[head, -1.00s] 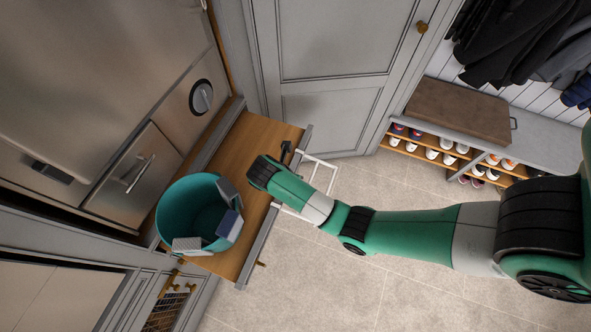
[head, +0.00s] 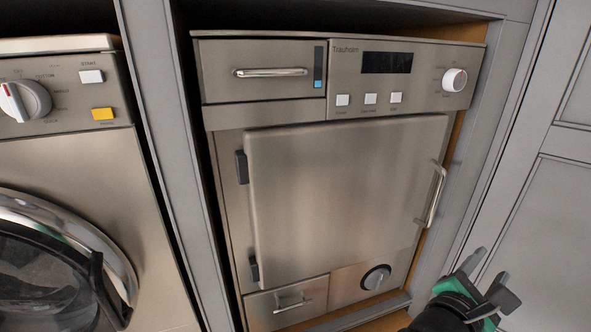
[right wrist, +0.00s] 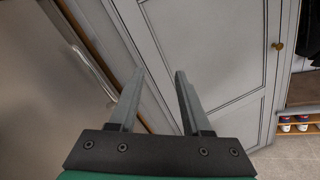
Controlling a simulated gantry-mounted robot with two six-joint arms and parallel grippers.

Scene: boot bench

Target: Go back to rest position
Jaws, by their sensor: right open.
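My right gripper (head: 487,277) shows at the lower right of the head view, in front of the grey cabinet side and low beside the dryer-like appliance (head: 340,190). Its two fingers are apart with nothing between them. In the right wrist view the open fingers (right wrist: 160,85) point toward a grey panelled cabinet door (right wrist: 215,60), and the gap between them is empty. My left gripper is not in view.
The steel appliance has a square door with a handle (head: 432,195) on its right, near my right gripper. A washing machine (head: 60,180) stands at the left. Shoes (right wrist: 297,123) show at the right edge of the wrist view.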

